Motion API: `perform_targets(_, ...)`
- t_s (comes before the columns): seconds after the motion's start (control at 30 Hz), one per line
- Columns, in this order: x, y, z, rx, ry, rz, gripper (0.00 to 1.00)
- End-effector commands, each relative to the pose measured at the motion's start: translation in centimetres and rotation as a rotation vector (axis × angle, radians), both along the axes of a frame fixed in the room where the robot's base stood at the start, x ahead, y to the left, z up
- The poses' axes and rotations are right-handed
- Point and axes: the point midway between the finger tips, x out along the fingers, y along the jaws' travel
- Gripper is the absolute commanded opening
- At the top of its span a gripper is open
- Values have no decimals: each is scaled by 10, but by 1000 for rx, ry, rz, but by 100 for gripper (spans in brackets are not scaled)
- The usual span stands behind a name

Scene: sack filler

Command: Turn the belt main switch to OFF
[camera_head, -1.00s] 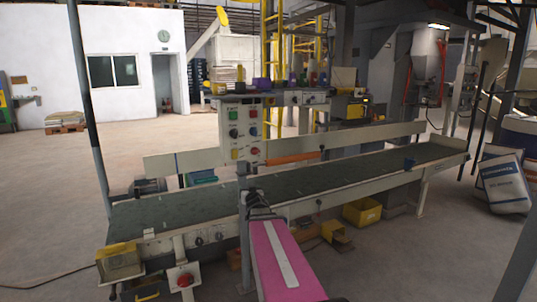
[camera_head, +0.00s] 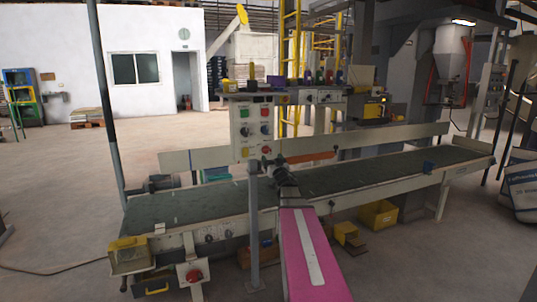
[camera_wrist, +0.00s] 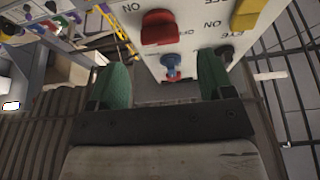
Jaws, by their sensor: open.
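A pale control panel (camera_head: 252,131) with several coloured knobs stands on a grey post in front of the belt (camera_head: 345,178). In the wrist view the panel (camera_wrist: 205,52) is close and its lettering is upside down. A red knob (camera_wrist: 159,28), a yellow knob (camera_wrist: 248,13) and a blue knob (camera_wrist: 171,66) show there, with ON and OFF marks. I cannot read which one is the belt main switch. My gripper (camera_wrist: 165,75) is open, its green fingers apart below the red knob in the picture, with nothing held. In the head view my gripper (camera_head: 276,170) is by the panel's lower right.
A red knob (camera_head: 194,275) sits on a box at the belt's front side. A yellow box (camera_head: 128,255) is at the belt's left end. Yellow bins (camera_head: 378,214) stand on the floor under the belt. Open floor lies at the left.

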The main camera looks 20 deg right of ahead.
Motion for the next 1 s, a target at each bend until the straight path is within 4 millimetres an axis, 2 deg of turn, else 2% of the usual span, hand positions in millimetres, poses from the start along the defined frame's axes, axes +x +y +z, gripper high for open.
perform_targets(0.03,13,-1,4,0,-1,1,74)
perform_targets(0.23,40,1,16,0,0,0,74)
perform_targets(0.37,47,1,19,0,1,0,74)
perform_targets(0.6,47,2,19,0,1,-1,74)
perform_targets(0.63,47,2,19,0,1,-1,71)
perform_targets(0.77,47,2,19,0,1,0,29)
perform_targets(0.8,47,2,19,0,1,-1,25)
perform_targets(1.0,47,2,19,-6,1,0,25)
